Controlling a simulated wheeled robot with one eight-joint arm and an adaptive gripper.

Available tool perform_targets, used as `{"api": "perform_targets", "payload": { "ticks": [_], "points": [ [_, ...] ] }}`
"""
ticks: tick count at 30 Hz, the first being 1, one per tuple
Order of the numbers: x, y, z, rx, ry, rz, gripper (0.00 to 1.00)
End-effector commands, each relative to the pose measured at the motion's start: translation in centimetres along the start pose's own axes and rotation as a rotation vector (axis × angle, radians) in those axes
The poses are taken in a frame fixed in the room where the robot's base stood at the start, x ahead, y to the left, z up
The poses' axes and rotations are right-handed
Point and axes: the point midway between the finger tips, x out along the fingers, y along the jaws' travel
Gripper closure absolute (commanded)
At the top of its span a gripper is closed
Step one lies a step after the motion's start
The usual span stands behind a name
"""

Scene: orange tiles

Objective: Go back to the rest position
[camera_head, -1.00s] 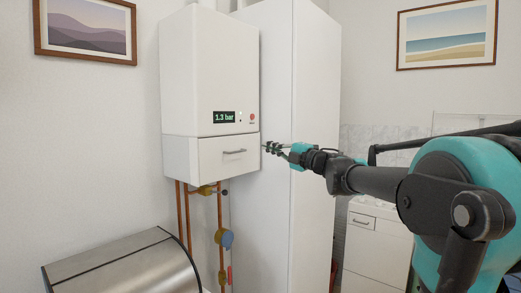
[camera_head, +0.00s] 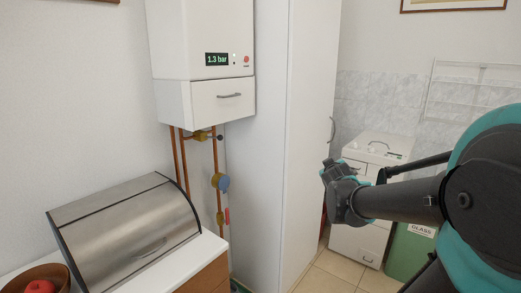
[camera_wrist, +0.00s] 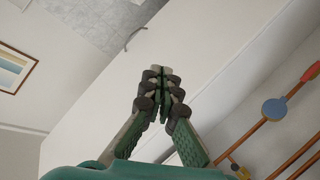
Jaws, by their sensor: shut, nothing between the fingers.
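My gripper (camera_wrist: 160,84) shows in the wrist view with its two fingers together and nothing between them. Behind it in that view is the tall white cabinet (camera_wrist: 105,110). The fingers themselves are hidden in the head view. The wrist looks apart from the cabinet and the boiler.
A white boiler (camera_head: 170,50) reading 1.3 bar hangs on the left, with copper pipes (camera_head: 183,160) below. A steel bread box (camera_head: 125,230) stands on a counter. A white drawer unit (camera_head: 352,240) and a green glass bin (camera_head: 408,255) stand at right. Tiled floor (camera_head: 330,275) shows between.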

Motion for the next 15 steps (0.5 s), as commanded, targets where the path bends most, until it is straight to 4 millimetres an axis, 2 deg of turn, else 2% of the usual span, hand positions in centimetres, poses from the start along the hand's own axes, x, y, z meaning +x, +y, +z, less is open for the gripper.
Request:
{"api": "perform_targets", "payload": {
  "ticks": [1,3,5,6,9,12,15],
  "points": [
    [-0.8,-1.4,3.1,0.052,-0.082,-0.026,1.0],
    [-2.2,-3.5,7.3,0.124,-0.199,-0.069,1.0],
    [-3.7,-5.5,10.6,0.181,-0.297,-0.111,1.0],
    [-4.9,-6.9,12.7,0.217,-0.361,-0.141,1.0],
    [-8.1,-10.5,17.4,0.294,-0.513,-0.221,1.0],
    [-11.5,-13.7,20.9,0.353,-0.643,-0.301,1.0],
    [-14.3,-16.1,23.3,0.392,-0.739,-0.366,1.0]
  ]
}}
